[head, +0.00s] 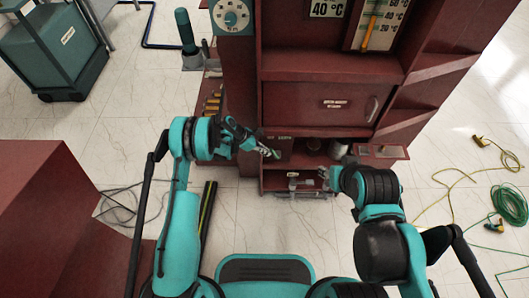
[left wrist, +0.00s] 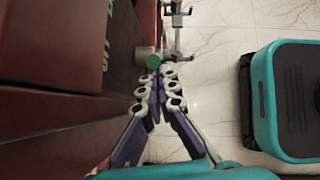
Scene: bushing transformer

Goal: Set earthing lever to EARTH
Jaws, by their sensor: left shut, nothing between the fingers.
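A small lever with a green knob (head: 277,154), which looks like the earthing lever, is at the low front of the dark red transformer cabinet (head: 290,85). Its green end also shows in the left wrist view (left wrist: 153,61). My left gripper (head: 266,151) is shut and empty, its fingertips right beside the green knob; I cannot tell whether they touch it. In the left wrist view, the fingertips (left wrist: 169,70) lie together just below and right of the knob. A small label (head: 279,137) above the lever is too small to read. My right gripper (head: 323,177) is near the lower shelf; its jaws are unclear.
A metal fitting (head: 294,184) is low in the cabinet, between my grippers. A drawer-like panel with a handle (head: 372,108) is above. A small side shelf (head: 381,151) juts out at right. A green coiled cable (head: 508,205) lies on the floor at far right.

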